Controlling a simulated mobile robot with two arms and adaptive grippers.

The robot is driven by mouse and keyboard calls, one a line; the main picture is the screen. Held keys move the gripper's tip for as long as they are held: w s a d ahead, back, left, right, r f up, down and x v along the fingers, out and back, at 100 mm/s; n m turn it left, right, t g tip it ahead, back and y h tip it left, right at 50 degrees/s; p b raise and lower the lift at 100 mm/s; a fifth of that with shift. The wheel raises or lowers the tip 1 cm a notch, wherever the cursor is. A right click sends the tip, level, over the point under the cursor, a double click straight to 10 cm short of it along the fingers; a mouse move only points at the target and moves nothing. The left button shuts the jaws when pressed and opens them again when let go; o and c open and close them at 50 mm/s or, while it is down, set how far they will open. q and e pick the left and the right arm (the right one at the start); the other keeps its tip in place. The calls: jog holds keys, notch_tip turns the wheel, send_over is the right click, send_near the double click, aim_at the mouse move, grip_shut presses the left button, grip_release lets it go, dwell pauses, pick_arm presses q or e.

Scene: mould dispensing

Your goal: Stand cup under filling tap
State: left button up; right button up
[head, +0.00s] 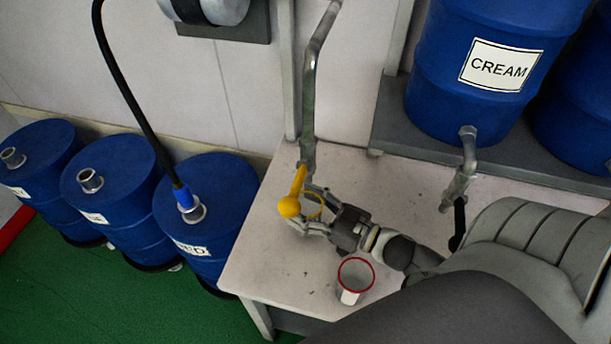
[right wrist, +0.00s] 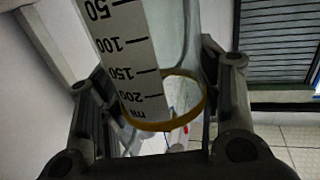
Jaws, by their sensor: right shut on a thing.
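My right gripper (head: 312,208) is shut on a cup with a yellow rim (head: 315,204). In the right wrist view the fingers flank this cup (right wrist: 150,85), which has a black ml scale on a white strip. In the head view the cup is at the metal filling tap (head: 308,150), next to its yellow handle (head: 291,204). The handle and fingers partly hide it, and I cannot tell whether the spout is right over it. My left gripper is not in view.
The pale table (head: 262,265) is mostly clear. A blue CREAM drum (head: 485,60) with a metal tap (head: 461,180) stands on a grey shelf behind it. Several blue drums (head: 120,205) stand on the green floor at left, one with a black hose (head: 135,95).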

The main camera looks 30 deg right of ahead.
jog(key=shift+f, duration=0.6)
jog(key=o, duration=1)
jog(key=shift+s+f, duration=0.1)
jog(key=shift+c, duration=0.2)
jog(key=shift+f, duration=0.1)
jog(key=shift+r, duration=0.5)
jog(key=b+v, duration=0.1)
jog(key=v, duration=1.1)
jog(key=shift+r, duration=0.3)
